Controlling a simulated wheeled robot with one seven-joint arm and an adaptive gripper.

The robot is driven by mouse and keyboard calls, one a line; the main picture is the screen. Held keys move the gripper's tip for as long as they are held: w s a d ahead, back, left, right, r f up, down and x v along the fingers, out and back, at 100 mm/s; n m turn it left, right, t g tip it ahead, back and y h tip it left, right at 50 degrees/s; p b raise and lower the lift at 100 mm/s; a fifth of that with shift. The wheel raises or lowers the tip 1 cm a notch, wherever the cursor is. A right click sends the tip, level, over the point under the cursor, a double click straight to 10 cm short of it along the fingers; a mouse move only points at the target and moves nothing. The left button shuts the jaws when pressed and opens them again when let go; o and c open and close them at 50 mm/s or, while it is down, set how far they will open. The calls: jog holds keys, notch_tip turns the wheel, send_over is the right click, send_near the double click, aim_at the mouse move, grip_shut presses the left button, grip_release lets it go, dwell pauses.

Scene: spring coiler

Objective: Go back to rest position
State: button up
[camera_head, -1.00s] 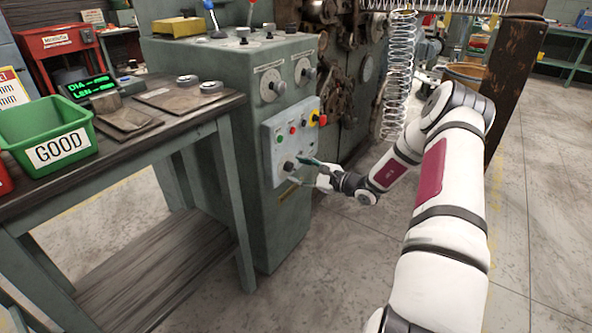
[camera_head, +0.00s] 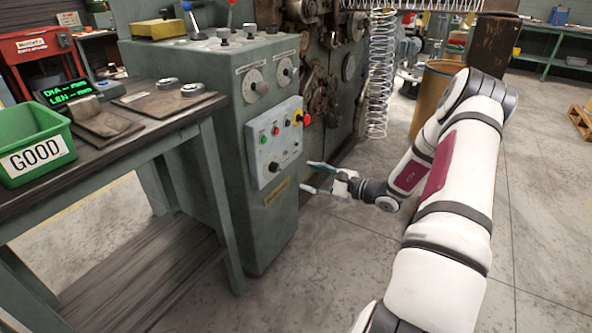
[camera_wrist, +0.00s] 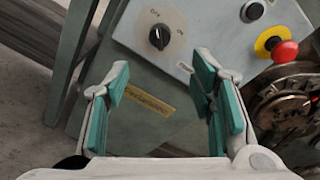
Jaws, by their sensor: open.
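My gripper (camera_head: 312,178) is open and empty, with its two teal-padded fingers spread apart. In the head view it hangs just right of the green machine's lower front, clear of the control panel (camera_head: 275,141). The wrist view shows the fingers (camera_wrist: 160,98) parted, with the black rotary knob (camera_wrist: 159,37) beyond and between them. The knob sits on the grey panel between the marks OFF and ON, though its exact setting is hard to tell. My arm reaches in from the lower right.
A workbench (camera_head: 150,122) with a green GOOD bin (camera_head: 33,128) stands at the left. A red emergency button (camera_head: 306,118) is on the panel. Coiled springs (camera_head: 380,75) hang behind my gripper, near a tan barrel (camera_head: 432,92).

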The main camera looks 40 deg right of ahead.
jog(key=shift+a+r, duration=0.1)
jog(key=s+a+r+n+g+y, duration=0.1)
jog(key=a+r+n+g+y, duration=0.25)
jog(key=a+r+n, duration=0.55)
jog(key=s+a+r+n+g+y, duration=0.2)
jog(key=a+r+g, duration=0.35)
jog(key=a, duration=0.75)
jog(key=s+a+r+n+g, duration=0.45)
jog(key=s+a, duration=0.25)
jog(key=a, duration=0.2)
jog(key=s+a+r+n+g+h, duration=0.1)
jog(key=s+a+r+n+h, duration=0.15)
jog(key=s, duration=0.45)
jog(key=s+a+r+n+g+h, duration=0.2)
jog(key=s+a+n+h, duration=0.1)
jog(key=s, duration=0.5)
jog(key=s+d+n+t+h, duration=0.1)
jog(key=s+d+n+h, duration=0.35)
jog(key=s, duration=0.85)
notch_tip(320, 180, up, 28)
jog(key=t+h+p, duration=0.1)
jog(key=t+p, duration=0.3)
jog(key=p, duration=2.2)
jog(key=shift+d+f, duration=0.25)
